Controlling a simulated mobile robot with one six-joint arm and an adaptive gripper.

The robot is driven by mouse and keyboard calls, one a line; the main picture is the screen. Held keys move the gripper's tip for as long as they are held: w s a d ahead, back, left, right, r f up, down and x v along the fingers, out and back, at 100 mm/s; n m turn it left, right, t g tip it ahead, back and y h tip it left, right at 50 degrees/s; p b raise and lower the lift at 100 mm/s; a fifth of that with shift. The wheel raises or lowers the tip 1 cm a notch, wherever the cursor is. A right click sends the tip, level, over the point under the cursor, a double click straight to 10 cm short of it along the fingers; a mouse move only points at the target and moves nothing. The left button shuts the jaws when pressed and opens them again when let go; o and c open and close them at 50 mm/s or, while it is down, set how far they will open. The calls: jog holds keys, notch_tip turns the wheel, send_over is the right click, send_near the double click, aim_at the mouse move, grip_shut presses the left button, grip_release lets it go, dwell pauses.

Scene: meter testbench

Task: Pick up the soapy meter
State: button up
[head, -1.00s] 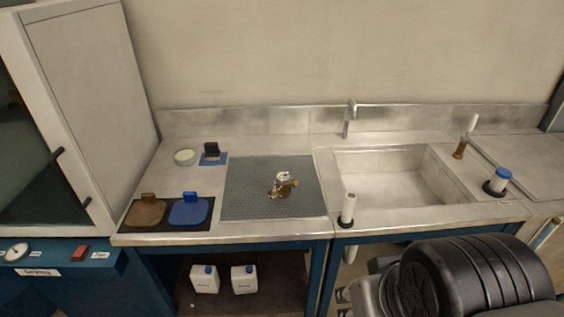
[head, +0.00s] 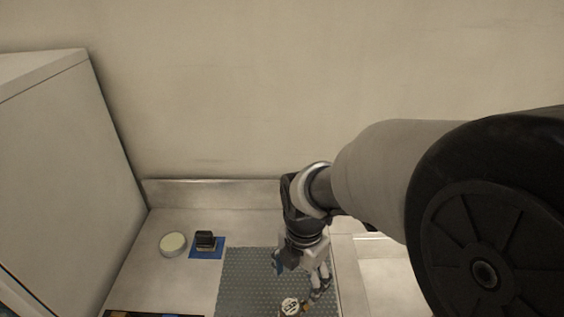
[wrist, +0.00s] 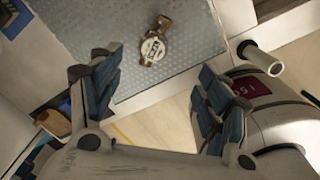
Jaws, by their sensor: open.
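The meter is a small brass body with a pale, dark-marked face. It lies on the grey textured mat (head: 250,275) and is partly cut off at the bottom of the head view (head: 291,306). In the wrist view the whole meter (wrist: 154,46) shows near the mat's edge. I cannot make out soap on it. My gripper (head: 300,276) hangs over the mat, beyond the meter in the head view. In the wrist view my gripper (wrist: 155,76) is open and empty, its blue-padded fingers spread either side of the meter's line, apart from it.
A round pale dish (head: 173,244) and a black block on a blue pad (head: 205,243) stand left of the mat. A tall cabinet (head: 60,150) stands at the far left. The wrist view shows a white upright tube (wrist: 262,57) right of the mat. The wall is behind.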

aim_at(294, 305)
jog(key=f+b, duration=0.1)
jog(key=f, duration=0.3)
jog(key=f+n+b, duration=0.1)
jog(key=f, duration=0.3)
jog(key=a+f+n+b, duration=0.1)
jog(key=f+b, duration=0.1)
jog(key=f, duration=0.3)
jog(key=shift+w+f, duration=0.1)
jog(key=shift+w, duration=0.05)
jog(key=f, duration=0.1)
jog(key=f+b, duration=0.1)
jog(key=f, duration=0.1)
jog(key=f+b, duration=0.1)
jog(key=f, duration=0.1)
jog(key=shift+a+f, duration=0.1)
jog(key=shift+a, duration=0.3)
jog(key=shift+s, duration=0.2)
jog(key=shift+c, duration=0.6)
jog(key=c, duration=1.5)
